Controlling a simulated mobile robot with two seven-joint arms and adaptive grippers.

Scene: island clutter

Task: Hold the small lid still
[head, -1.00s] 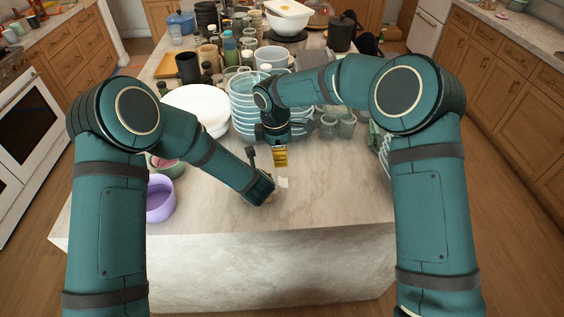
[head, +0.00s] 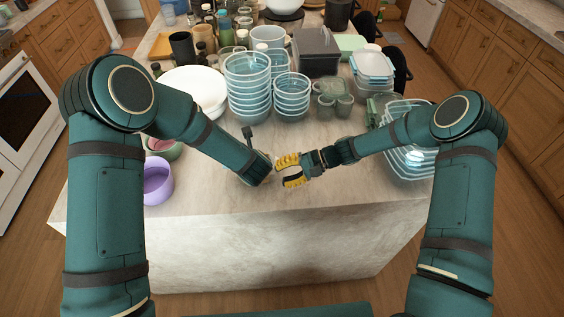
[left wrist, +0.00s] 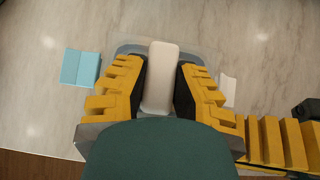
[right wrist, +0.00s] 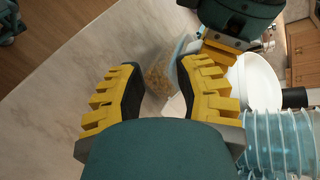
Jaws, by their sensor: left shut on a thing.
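In the left wrist view a small white rounded piece (left wrist: 161,75) lies between the two yellow fingers of my left gripper (left wrist: 160,66), which is shut on it. I take it for the small lid. A clear container with a grey-blue rim (left wrist: 126,48) shows beneath it. A light blue flap (left wrist: 80,68) and a white flap (left wrist: 228,90) stick out at its sides. The right wrist view shows this clear container (right wrist: 158,76) with brown crumbly contents. My right gripper (head: 280,170) is open and empty, just right of the left one. My left forearm hides most of the container in the head view.
Stacked clear bowls (head: 249,85), a white bowl (head: 193,90) and a purple bowl (head: 157,183) stand around my grippers. Clear boxes (head: 405,160) stand near my right forearm. The front of the marble counter (head: 210,200) is bare.

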